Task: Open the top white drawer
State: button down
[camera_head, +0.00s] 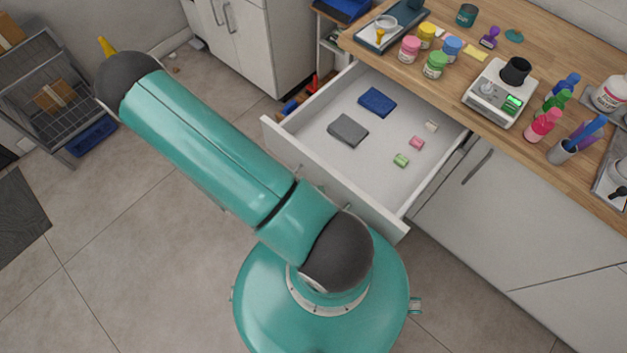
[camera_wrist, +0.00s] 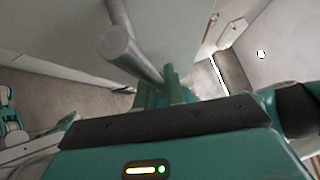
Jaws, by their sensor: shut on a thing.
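The white drawer (camera_head: 300,150) is pulled well out from under the wooden counter in the head view. Inside it lie a blue folded item (camera_head: 377,101), a grey one (camera_head: 347,130) and several small coloured blocks. In the wrist view the drawer's pale front (camera_wrist: 185,30) fills the top, with a grey bar handle (camera_wrist: 128,48) across it. My gripper (camera_wrist: 172,86) has its teal fingers shut on the end of this handle. The head view does not show the gripper; my teal arm covers part of the floor and the drawer front.
The counter (camera_head: 400,75) holds jars, a scale (camera_head: 500,92), bottles and a tray. A closed cabinet door with a handle (camera_head: 477,167) is right of the drawer. A wire rack (camera_head: 60,95) with boxes stands far left. Tiled floor is clear between the rack and the drawer.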

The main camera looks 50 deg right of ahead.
jog(key=shift+w+a, duration=0.1)
jog(key=shift+a, duration=0.05)
jog(key=c, duration=1.5)
grip_release()
jog(key=v, duration=1.3)
jog(key=shift+w, duration=0.3)
jog(key=shift+a, duration=0.15)
